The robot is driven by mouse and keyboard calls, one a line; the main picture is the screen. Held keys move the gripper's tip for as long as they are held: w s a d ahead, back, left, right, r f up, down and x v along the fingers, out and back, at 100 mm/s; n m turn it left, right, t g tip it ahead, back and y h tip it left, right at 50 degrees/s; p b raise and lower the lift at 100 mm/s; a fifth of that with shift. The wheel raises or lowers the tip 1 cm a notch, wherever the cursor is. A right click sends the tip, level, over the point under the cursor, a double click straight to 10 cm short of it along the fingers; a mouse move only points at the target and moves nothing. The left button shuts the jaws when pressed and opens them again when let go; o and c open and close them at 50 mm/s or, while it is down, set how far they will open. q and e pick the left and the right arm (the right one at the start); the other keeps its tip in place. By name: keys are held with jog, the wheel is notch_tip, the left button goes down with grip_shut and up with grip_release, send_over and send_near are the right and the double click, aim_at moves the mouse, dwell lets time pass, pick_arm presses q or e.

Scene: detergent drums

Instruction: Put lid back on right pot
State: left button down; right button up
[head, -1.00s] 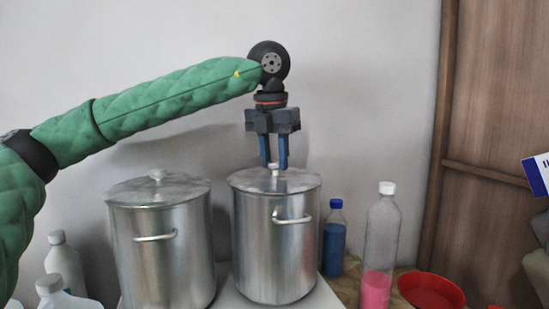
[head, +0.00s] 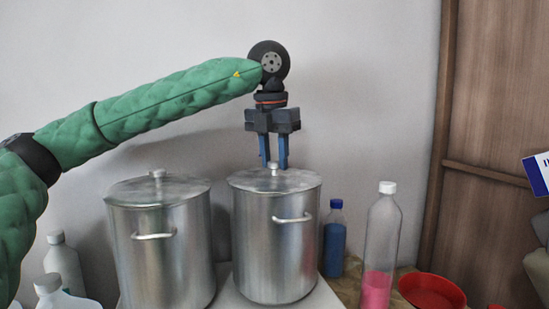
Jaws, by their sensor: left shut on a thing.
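The right pot (head: 275,245) is a tall silver metal pot with a side handle. Its lid (head: 300,181) lies on the rim and looks level, covering the opening. My left gripper (head: 274,166) points straight down above the pot, its blue fingers shut on the small knob at the lid's centre. The left pot (head: 165,265) stands beside it with its own lid (head: 185,187) on. My right gripper is not in view.
A blue bottle (head: 334,240) and a clear bottle with pink liquid (head: 378,250) stand right of the right pot. A red bowl (head: 432,291) lies further right. White bottles (head: 62,262) stand at the left. A wall is behind.

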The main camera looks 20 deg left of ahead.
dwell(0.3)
pick_arm(q)
jog(key=c, duration=0.5)
grip_release()
jog(key=shift+r, duration=0.1)
jog(key=shift+r+p, duration=1.2)
jog(key=shift+r, duration=2.25)
jog(key=shift+c, duration=0.3)
grip_shut()
